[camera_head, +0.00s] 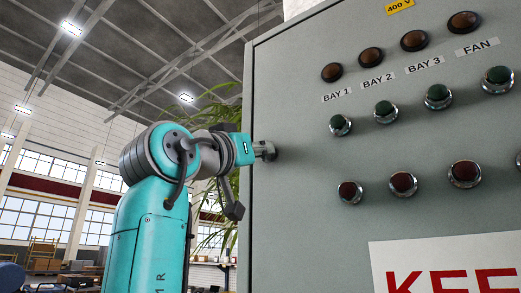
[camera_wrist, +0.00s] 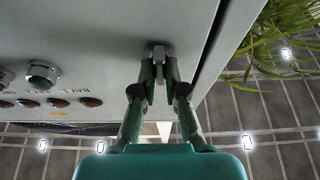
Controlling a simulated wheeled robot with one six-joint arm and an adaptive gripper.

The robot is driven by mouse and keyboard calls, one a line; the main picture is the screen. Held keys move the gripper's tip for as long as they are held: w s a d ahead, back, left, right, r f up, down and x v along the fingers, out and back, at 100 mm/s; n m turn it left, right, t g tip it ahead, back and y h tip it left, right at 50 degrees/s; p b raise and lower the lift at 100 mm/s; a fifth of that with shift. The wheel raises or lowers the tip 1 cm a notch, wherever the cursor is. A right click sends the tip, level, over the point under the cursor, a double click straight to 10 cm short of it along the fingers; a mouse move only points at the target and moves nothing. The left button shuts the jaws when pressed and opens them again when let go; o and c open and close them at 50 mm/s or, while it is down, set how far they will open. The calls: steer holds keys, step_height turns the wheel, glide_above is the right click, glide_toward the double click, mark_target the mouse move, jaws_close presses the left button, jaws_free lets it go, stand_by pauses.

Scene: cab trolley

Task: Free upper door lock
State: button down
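The upper door lock (camera_wrist: 158,53) is a small grey metal fitting that stands out from the cabinet door near its edge. In the head view the lock (camera_head: 268,150) sits at the left side of the grey door (camera_head: 300,215), left of the lamps. My gripper (camera_wrist: 159,73) reaches it from the front. Its two dark fingers come together on either side of the lock and appear to touch it. In the head view my arm comes from the left, and the fingertips are mostly hidden.
Green push buttons (camera_head: 385,112), red buttons (camera_head: 403,184) and amber lamps (camera_head: 371,57) stand out from the door to the right. A plant (camera_wrist: 270,40) hangs close beside the cabinet edge. The hall left of the cabinet looks open.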

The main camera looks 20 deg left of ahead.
steer(key=shift+n, duration=0.5)
steer(key=n+g+y, duration=0.1)
steer(key=n+y, duration=0.1)
steer(key=n, duration=0.5)
steer(key=n+g+y, duration=0.1)
steer(key=n+y, duration=0.2)
steer(key=n, duration=0.4)
steer(key=n+g+y, duration=0.1)
steer(key=n+y, duration=0.2)
steer(key=n, duration=0.4)
steer(key=shift+d+r+g, duration=0.1)
steer(key=shift+g, duration=0.2)
steer(key=shift+n, duration=0.3)
steer(key=c, duration=1.2)
jaws_free()
steer(key=shift+s, duration=0.15)
